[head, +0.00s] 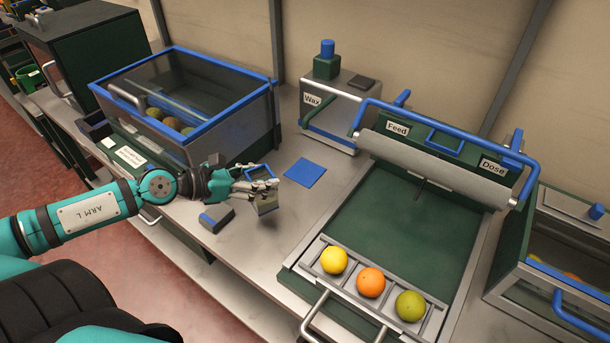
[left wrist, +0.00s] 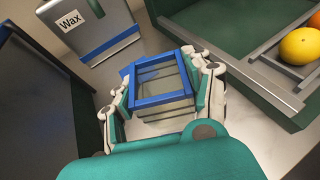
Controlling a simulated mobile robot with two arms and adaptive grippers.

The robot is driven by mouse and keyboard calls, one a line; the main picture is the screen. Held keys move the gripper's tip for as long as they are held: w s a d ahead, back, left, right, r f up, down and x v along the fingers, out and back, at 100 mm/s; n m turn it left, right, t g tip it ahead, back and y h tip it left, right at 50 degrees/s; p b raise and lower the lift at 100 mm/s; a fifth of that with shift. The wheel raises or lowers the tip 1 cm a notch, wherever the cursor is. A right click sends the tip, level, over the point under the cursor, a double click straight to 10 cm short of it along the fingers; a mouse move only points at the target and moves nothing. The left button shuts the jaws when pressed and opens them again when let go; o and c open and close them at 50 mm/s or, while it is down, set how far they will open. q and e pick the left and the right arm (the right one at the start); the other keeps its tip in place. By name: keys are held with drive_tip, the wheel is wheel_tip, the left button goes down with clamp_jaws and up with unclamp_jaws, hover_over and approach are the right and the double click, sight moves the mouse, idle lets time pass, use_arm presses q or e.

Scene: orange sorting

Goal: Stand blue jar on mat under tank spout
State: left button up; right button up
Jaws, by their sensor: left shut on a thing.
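The blue jar is a square, clear container with a blue rim (head: 262,172). My left gripper (head: 266,188) is shut on it, with fingers on opposite sides; in the left wrist view the jar (left wrist: 162,88) sits between them and looks empty. It appears upright or slightly tilted, left of and nearer than the mat; I cannot tell its exact height over the counter. The flat blue mat (head: 305,172) is bare, in front of the tank labelled Wax (head: 336,115). The tank also shows in the left wrist view (left wrist: 88,25). Its spout is not clear. My right gripper is not in view.
A blue-rimmed bin (head: 205,128) with fruit stands left of the mat. A small grey and blue block (head: 217,218) lies by the counter's front edge. Right is a green tray station (head: 408,220) holding a yellow, an orange and a green fruit. Bare counter surrounds the mat.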

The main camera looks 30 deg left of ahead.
use_arm(q)
drive_tip(key=shift+w+a+f, duration=0.15)
drive_tip(key=shift+w+a, duration=0.25)
drive_tip(key=shift+w, duration=0.05)
drive_tip(key=w+f, duration=0.1)
drive_tip(key=w, duration=0.4)
drive_tip(key=w+d+f+p, duration=0.1)
drive_tip(key=w, duration=0.5)
drive_tip(key=w+d+f+p, duration=0.1)
drive_tip(key=w, duration=0.5)
drive_tip(key=shift+w+d+f, duration=0.2)
drive_tip(key=shift+w+f, duration=0.05)
drive_tip(key=shift+f, duration=0.1)
drive_tip(key=o, duration=0.9)
drive_tip(key=shift+s+f+y, duration=0.1)
drive_tip(key=shift+y, duration=0.2)
drive_tip(key=o, duration=0.4)
drive_tip(key=shift+o, duration=0.2)
